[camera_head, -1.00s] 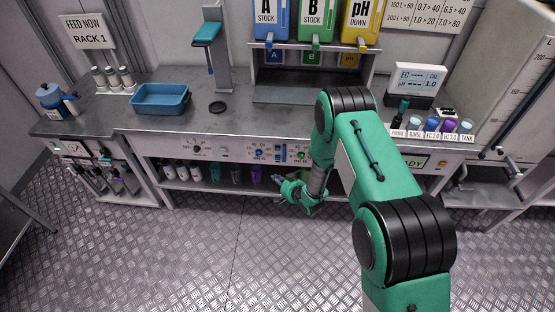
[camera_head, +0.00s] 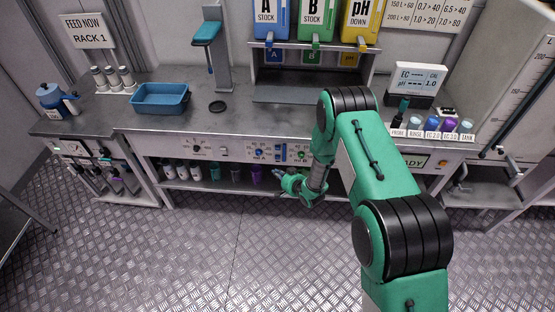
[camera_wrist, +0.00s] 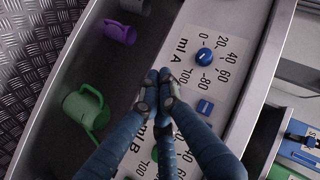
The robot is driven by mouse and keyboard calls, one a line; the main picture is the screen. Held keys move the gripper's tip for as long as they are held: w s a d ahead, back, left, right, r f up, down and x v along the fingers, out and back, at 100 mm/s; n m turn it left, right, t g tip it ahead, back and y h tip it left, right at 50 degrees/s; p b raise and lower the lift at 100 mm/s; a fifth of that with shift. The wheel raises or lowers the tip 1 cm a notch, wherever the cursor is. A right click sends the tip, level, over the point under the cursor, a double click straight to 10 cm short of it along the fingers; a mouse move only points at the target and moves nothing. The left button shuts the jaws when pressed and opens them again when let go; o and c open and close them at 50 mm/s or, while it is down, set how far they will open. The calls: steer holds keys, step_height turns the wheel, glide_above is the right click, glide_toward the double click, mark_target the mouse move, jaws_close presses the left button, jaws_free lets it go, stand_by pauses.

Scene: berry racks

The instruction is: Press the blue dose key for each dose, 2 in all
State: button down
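The blue dose key (camera_wrist: 204,106) is a small blue button on the white control panel (camera_wrist: 235,70) in the wrist view, between the blue dial (camera_wrist: 204,56) with its ml A scale and the ml B dial. In the wrist view the fingertips appear left of the key, over the panel's edge; the gap to the panel cannot be told. In the head view my gripper (camera_head: 278,171) is just below the panel on the bench front. The green dial (camera_wrist: 155,153) is partly hidden by the fingers.
Below the panel is a shelf with a green jug (camera_wrist: 86,107), a purple cup (camera_wrist: 120,32) and several bottles. A blue tray (camera_head: 160,98) stands on the bench top (camera_head: 130,120). Stock containers A, B and pH stand above. The floor in front is clear.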

steer(key=shift+w+b, duration=0.6)
steer(key=shift+w, duration=2.2)
steer(key=shift+w+b, duration=0.45)
steer(key=shift+w, duration=0.4)
steer(key=shift+s, duration=0.1)
stand_by(0.6)
steer(key=shift+s, duration=0.75)
steer(key=shift+s+p, duration=0.4)
steer(key=shift+s, duration=2.1)
